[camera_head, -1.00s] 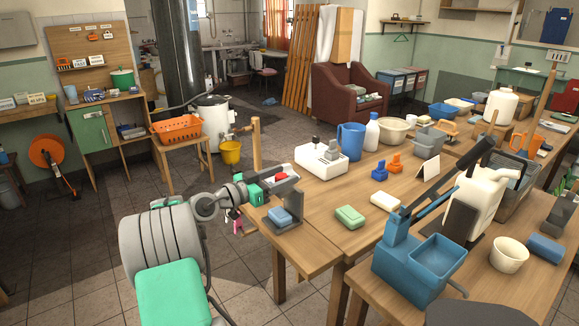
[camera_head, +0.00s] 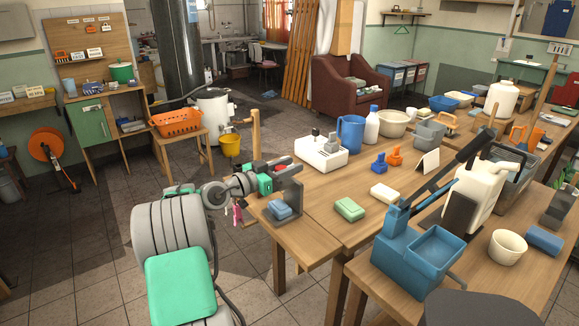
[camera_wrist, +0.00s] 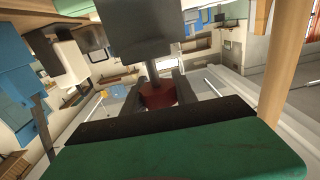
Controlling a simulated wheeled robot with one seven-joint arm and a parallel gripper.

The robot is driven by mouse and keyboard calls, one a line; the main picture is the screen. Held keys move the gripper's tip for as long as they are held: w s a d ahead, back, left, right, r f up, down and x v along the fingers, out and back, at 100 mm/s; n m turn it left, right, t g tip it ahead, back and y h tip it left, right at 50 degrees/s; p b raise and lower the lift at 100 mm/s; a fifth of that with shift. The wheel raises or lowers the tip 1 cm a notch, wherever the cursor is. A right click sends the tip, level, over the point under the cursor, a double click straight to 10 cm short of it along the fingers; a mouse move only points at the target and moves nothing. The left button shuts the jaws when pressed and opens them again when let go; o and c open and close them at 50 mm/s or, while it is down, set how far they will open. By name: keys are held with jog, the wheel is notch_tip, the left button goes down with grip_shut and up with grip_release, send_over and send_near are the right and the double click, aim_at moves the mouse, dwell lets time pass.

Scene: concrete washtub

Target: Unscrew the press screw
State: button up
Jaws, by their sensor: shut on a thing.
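The press (camera_head: 294,190) stands at the near left corner of the wooden table, with a dark grey upright and base. A blue block (camera_head: 280,209) lies on its base. In the wrist view, the press screw's red knob (camera_wrist: 158,96) sits between the two dark fingers of my gripper (camera_wrist: 158,92), which is shut on it. A short dark shaft (camera_wrist: 152,72) runs from the knob toward a grey plate (camera_wrist: 140,30) of the press.
A wooden post (camera_head: 255,135) rises close behind my gripper. On the table, a white box (camera_head: 321,153) and a green soap (camera_head: 349,209) lie right of the press. A blue lever press (camera_head: 420,260) stands farther right. Floor left of the table is open.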

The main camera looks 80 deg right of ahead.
grip_shut()
jog(key=shift+n+t+h, duration=0.3)
jog(key=shift+t, duration=0.1)
